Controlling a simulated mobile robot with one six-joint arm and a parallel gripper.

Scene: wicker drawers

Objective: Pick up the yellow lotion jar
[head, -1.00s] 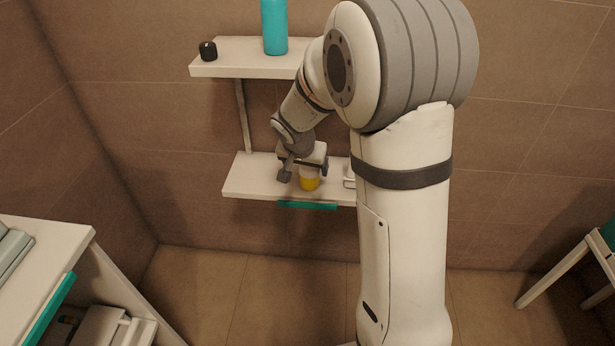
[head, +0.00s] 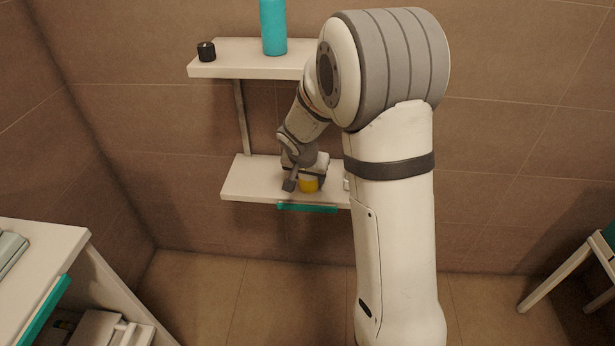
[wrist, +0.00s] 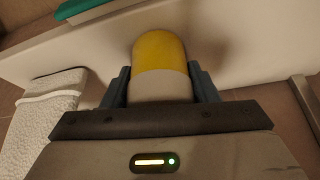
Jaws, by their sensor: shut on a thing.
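The yellow lotion jar (head: 309,185) is at the lower wall shelf (head: 250,181), near the shelf's front edge. In the wrist view the jar (wrist: 160,55) has a yellow part and a pale part, and the pale part sits between the two fingers. My gripper (head: 305,185) is shut on the jar, with one finger on each side of it; it also shows in the wrist view (wrist: 160,88). I cannot tell whether the jar touches the shelf. Part of the jar is hidden by my gripper.
A folded white towel (wrist: 45,110) lies beside my gripper in the wrist view. The upper shelf (head: 245,62) holds a teal bottle (head: 273,27) and a small black jar (head: 206,51). A teal strip (head: 307,208) runs along the lower shelf's front. A white stool (head: 570,262) stands at right.

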